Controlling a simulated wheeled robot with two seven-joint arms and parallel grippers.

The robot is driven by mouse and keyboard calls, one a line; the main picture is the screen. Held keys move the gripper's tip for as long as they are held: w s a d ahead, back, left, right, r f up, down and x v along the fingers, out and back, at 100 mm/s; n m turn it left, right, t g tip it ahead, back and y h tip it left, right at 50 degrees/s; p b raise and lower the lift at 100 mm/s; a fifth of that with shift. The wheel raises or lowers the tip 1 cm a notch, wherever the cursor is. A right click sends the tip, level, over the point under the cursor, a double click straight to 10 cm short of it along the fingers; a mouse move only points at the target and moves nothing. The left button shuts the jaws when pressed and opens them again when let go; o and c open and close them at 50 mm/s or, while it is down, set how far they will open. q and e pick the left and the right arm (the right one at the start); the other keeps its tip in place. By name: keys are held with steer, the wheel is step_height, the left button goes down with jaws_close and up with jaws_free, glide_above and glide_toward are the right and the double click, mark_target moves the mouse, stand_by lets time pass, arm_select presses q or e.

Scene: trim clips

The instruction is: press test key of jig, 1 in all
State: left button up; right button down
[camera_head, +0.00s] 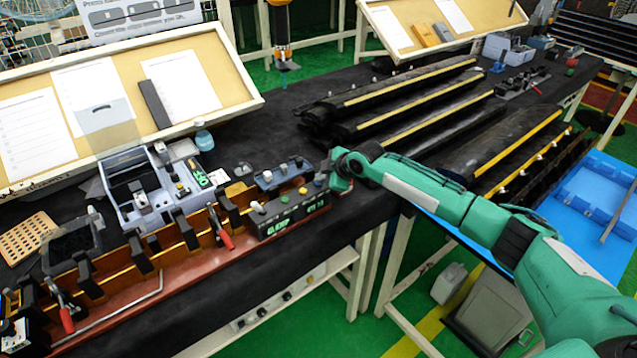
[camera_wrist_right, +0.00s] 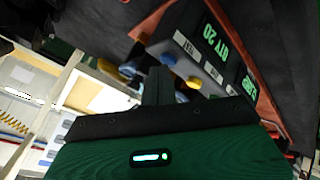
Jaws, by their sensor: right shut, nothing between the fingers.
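The jig (camera_head: 155,287) is a long red-brown tray with black upright holders and red-handled clamps on the front of the bench. At its right end is a dark control box (camera_head: 290,218) with green lit digits. In the right wrist view the control box (camera_wrist_right: 205,45) reads "QTY 20" and carries a blue button (camera_wrist_right: 168,60) and a yellow button (camera_wrist_right: 194,83). My right gripper (camera_head: 339,182) is shut and empty at the box's right end. Its dark fingertips (camera_wrist_right: 159,75) show close to the blue button; contact is unclear. My left gripper is out of view.
A grey bin (camera_head: 130,215) with small parts stands behind the jig. A small blue tray (camera_head: 280,177) lies behind the control box. Long black trim pieces (camera_head: 400,100) with yellow strips lie to the right. A tilted board (camera_head: 225,75) with papers stands at the back left.

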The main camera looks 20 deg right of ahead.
stand_by(0.4)
steer(key=shift+r+p, duration=0.65)
steer(key=shift+r, duration=0.15)
step_height(320, 180, up, 5)
steer(key=p, duration=0.3)
steer(key=shift+p, duration=0.4)
